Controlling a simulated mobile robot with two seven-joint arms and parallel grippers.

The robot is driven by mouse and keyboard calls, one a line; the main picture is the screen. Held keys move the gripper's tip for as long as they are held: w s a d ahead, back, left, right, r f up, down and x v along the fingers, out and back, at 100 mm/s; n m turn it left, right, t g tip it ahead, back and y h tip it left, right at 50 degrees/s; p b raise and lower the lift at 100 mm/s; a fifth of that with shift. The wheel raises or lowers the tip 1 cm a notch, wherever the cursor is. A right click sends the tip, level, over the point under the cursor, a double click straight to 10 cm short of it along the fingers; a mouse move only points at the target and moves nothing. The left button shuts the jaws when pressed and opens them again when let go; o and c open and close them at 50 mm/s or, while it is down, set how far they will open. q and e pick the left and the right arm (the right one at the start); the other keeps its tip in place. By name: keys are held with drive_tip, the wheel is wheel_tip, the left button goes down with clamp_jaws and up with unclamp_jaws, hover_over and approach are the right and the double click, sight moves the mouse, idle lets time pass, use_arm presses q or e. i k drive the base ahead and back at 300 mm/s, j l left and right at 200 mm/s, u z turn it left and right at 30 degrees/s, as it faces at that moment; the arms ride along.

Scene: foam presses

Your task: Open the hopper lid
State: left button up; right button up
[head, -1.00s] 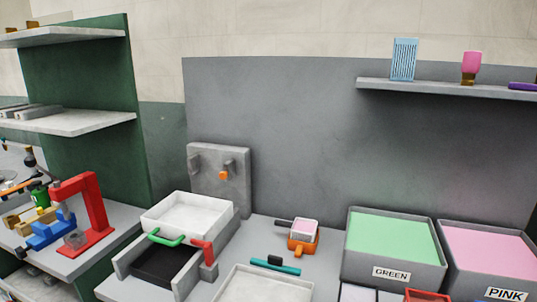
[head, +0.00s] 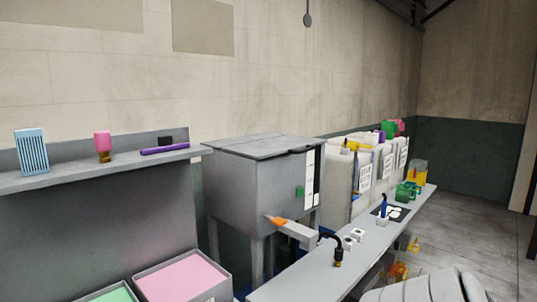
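The grey hopper (head: 240,180) stands on legs against the wall, right of the shelf. Its flat grey lid (head: 262,146) lies closed on top, with a small dark notch at its front edge. A white strip and a green button are on its right face. An orange-tipped lever or spout (head: 277,220) sticks out low at its front. Neither of my grippers can be made out; a pale rounded part at the bottom right may be mine.
A narrow grey counter (head: 290,282) with a black tap (head: 331,243) runs right of the hopper. Pale machines (head: 345,175) stand behind it. A pink bin (head: 180,278) is at the lower left, below a shelf (head: 90,167). Open floor (head: 470,190) lies at the right.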

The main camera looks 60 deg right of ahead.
sight(292, 143)
drive_tip(key=z, duration=2.2)
drive_tip(key=i+l+u, duration=0.15)
drive_tip(key=u, duration=0.6)
drive_tip(key=i+l+u, duration=0.15)
drive_tip(key=l+u, duration=0.15)
drive_tip(key=l, duration=0.2)
drive_tip(key=i+l+u, duration=0.1)
drive_tip(key=l+u, duration=0.2)
drive_tip(key=l, duration=0.2)
drive_tip(key=l+u, duration=0.1)
drive_tip(key=l, duration=0.4)
drive_tip(key=i+l, duration=0.15)
drive_tip(key=l, duration=0.4)
drive_tip(key=u, duration=0.05)
